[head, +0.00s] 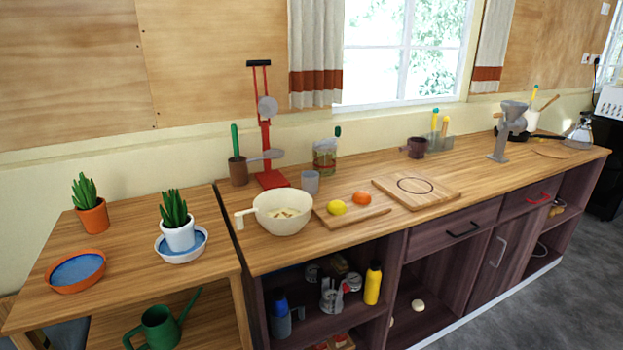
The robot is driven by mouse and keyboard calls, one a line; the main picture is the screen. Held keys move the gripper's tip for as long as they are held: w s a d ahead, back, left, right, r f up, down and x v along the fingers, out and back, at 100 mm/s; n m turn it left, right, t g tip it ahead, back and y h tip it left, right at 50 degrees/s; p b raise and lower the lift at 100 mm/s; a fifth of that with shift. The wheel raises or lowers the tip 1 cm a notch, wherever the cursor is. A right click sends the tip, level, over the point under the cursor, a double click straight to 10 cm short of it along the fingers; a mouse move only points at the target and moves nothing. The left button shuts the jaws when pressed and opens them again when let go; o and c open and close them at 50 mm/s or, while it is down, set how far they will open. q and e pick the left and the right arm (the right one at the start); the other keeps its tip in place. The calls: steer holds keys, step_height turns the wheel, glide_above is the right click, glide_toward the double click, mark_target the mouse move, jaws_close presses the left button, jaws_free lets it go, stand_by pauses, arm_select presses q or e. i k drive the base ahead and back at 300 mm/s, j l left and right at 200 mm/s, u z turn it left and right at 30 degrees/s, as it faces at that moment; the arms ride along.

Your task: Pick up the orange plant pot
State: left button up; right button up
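The orange plant pot (94,218) stands upright on the small wooden table at the left, towards its back. A green spiky plant (86,191) grows in it. No gripper or arm of mine shows in the head view, so I cannot see whether either is open or shut.
An orange dish with a blue inside (75,271) lies in front of the pot. A white potted plant (179,235) stands in a white and blue dish (197,252) to the right. A green watering can (158,326) is below. The longer counter (330,244) adjoins on the right.

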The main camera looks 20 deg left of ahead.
mark_target(92, 210)
steer(key=u, duration=1.75)
